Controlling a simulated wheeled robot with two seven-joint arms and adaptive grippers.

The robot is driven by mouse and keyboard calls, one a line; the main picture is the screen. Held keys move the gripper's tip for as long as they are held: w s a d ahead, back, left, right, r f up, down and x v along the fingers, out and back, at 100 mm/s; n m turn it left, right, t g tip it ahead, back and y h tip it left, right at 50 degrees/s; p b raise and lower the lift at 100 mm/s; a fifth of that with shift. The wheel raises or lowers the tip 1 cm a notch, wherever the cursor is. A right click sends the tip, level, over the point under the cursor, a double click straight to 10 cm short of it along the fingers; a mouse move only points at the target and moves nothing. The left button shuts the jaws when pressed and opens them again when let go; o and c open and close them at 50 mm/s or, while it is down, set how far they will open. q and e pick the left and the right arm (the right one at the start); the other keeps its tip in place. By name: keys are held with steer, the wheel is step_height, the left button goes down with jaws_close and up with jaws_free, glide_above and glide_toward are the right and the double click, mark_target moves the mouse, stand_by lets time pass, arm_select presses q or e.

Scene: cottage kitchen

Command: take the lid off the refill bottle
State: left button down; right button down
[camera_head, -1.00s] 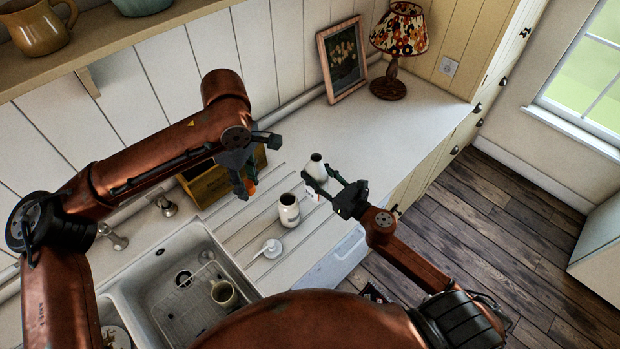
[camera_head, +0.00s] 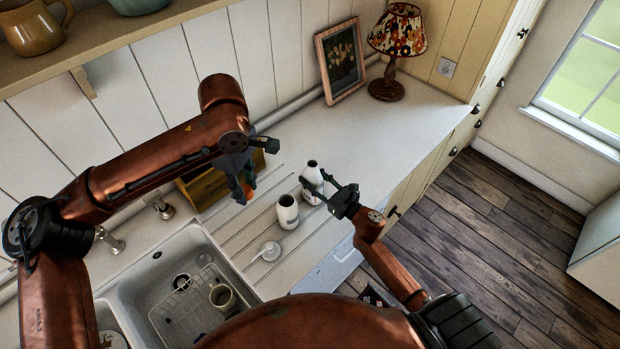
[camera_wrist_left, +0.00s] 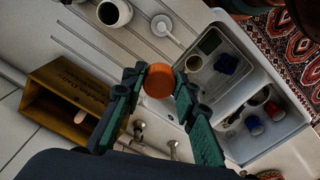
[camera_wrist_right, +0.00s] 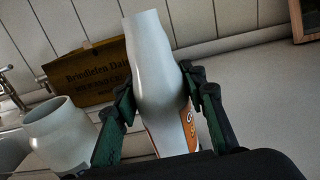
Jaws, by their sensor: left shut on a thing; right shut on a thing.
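The white refill bottle (camera_head: 311,178) with an orange label stands on the ribbed drainboard, its narrow top bare and dark in the head view. My right gripper (camera_head: 328,187) is shut around its body; the right wrist view shows the bottle (camera_wrist_right: 157,80) between the fingers. My left gripper (camera_head: 245,186) is shut on a round orange lid (camera_wrist_left: 158,80). It holds the lid in the air, left of the bottle and apart from it. The underside of the lid is hidden.
An open white jar (camera_head: 288,213) stands just left of the bottle. A small white round thing with a stem (camera_head: 270,251) lies near the sink (camera_head: 228,262). A wooden box (camera_head: 205,188) stands behind my left gripper.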

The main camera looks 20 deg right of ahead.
arm_select(q)
steer(key=shift+f, duration=0.15)
arm_select(e)
steer(key=c, duration=1.2)
jaws_free()
steer(key=shift+f, duration=0.15)
steer(key=shift+s+d, duration=0.15)
steer(key=shift+s, duration=0.15)
arm_select(q)
step_height(320, 180, down, 2)
steer(key=shift+f+b, duration=0.15)
steer(key=shift+b, duration=1.05)
arm_select(e)
steer(key=v, duration=1.1)
steer(key=shift+s, duration=0.2)
